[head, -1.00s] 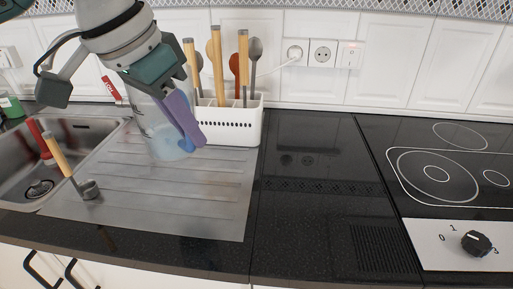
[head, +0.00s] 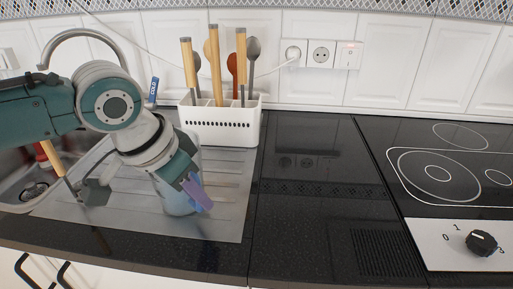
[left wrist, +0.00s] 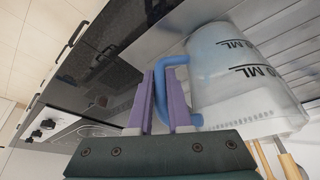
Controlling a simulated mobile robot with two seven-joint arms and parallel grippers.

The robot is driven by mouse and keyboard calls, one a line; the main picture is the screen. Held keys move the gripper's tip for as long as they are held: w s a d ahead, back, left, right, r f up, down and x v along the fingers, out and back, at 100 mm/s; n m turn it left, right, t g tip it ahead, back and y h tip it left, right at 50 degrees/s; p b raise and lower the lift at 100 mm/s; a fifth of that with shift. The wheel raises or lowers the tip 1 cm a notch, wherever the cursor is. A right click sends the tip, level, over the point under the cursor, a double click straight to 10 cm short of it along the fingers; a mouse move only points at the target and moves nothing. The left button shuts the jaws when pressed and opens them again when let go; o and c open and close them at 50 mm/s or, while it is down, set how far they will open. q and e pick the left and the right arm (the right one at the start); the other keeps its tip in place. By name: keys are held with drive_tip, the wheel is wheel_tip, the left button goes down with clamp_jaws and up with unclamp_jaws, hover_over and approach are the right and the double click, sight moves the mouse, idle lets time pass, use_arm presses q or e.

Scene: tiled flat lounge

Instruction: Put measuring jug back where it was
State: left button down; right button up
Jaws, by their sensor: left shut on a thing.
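The measuring jug (head: 173,198) is clear and bluish, and it is partly hidden behind my left gripper in the head view. It is over the ribbed metal drainboard (head: 225,215), with its base low near the surface; I cannot tell if it touches. The left wrist view shows the jug's body (left wrist: 232,75) with dark ML marks and its blue handle (left wrist: 163,75). My left gripper (head: 199,192) has its purple fingers on either side of the handle, shut on it. In the wrist view the left gripper (left wrist: 160,100) shows the same grip. My right gripper is not in view.
A white utensil holder (head: 220,125) with several utensils stands behind the jug by the wall. A wooden-handled utensil (head: 54,158) leans at the sink (head: 22,205). Black counter (head: 310,190) lies clear to the right, then the hob (head: 440,170).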

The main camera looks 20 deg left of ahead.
use_arm(q)
drive_tip(key=shift+f, duration=0.1)
drive_tip(key=c, duration=0.8)
unclamp_jaws()
drive_tip(key=shift+c, duration=0.2)
